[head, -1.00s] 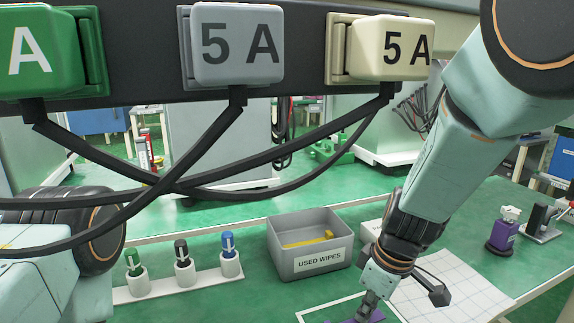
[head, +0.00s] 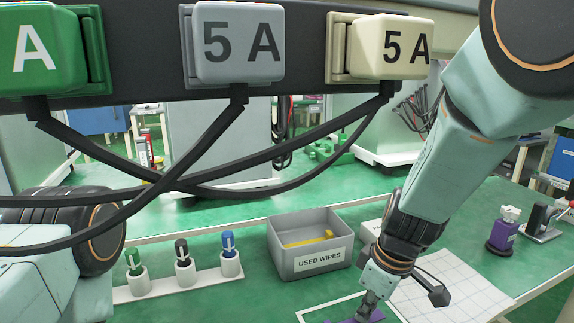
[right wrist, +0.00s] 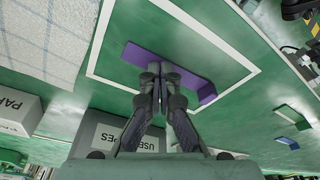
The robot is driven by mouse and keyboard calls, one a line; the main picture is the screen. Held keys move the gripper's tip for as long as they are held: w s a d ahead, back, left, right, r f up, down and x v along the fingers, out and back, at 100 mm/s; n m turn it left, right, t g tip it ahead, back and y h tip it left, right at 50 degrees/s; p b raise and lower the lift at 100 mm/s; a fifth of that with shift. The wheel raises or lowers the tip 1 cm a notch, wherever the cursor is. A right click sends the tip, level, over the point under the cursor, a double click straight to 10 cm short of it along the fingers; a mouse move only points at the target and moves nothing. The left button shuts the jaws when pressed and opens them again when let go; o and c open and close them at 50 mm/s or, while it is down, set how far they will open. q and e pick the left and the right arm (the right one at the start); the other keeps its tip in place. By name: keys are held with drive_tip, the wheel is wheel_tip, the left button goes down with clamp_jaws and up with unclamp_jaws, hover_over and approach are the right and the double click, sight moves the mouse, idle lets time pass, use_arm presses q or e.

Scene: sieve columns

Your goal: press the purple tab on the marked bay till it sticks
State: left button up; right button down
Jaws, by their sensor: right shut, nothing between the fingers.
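A long purple tab (right wrist: 202,92) lies inside a white-outlined bay (right wrist: 165,12) on the green bench top in the right wrist view. It also shows at the bottom edge of the head view (head: 376,316), mostly cut off or hidden by my right gripper (head: 366,306). In the wrist view my right gripper (right wrist: 160,68) is shut and empty, its fingertips over the middle of the tab. I cannot tell whether they touch it. My left gripper is out of view; only part of my left arm shows at the left.
A grey USED WIPES bin (head: 318,264) stands behind the bay, and a white gridded sheet (head: 455,290) lies to its right. Several capped markers stand in a white holder (head: 200,280) at left. A purple bottle (head: 502,236) stands at right. Black cables (head: 165,187) hang across the foreground.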

drive_tip(key=shift+s+f, duration=0.25)
drive_tip(key=shift+w+r+p, duration=0.25)
drive_tip(key=shift+r+p, duration=0.7)
drive_tip(key=shift+r, duration=0.1)
drive_tip(key=shift+p+v, duration=0.7)
drive_tip(key=shift+v, duration=0.3)
drive_tip(key=shift+w+a+r+p, duration=0.1)
drive_tip(key=shift+w+r+p, duration=0.1)
drive_tip(key=shift+r+p, duration=0.6)
drive_tip(key=shift+w+a+p+v, duration=0.1)
drive_tip(key=shift+p+v, duration=0.5)
drive_tip(key=shift+v, duration=0.2)
drive_tip(key=shift+w+a+p+v, duration=0.1)
drive_tip(key=shift+a+p+v, duration=0.05)
drive_tip(key=shift+p+v, duration=0.6)
drive_tip(key=shift+w+a+p+v, duration=0.15)
drive_tip(key=shift+p+v, duration=0.35)
drive_tip(key=shift+v, duration=0.3)
drive_tip(key=shift+r, duration=0.15)
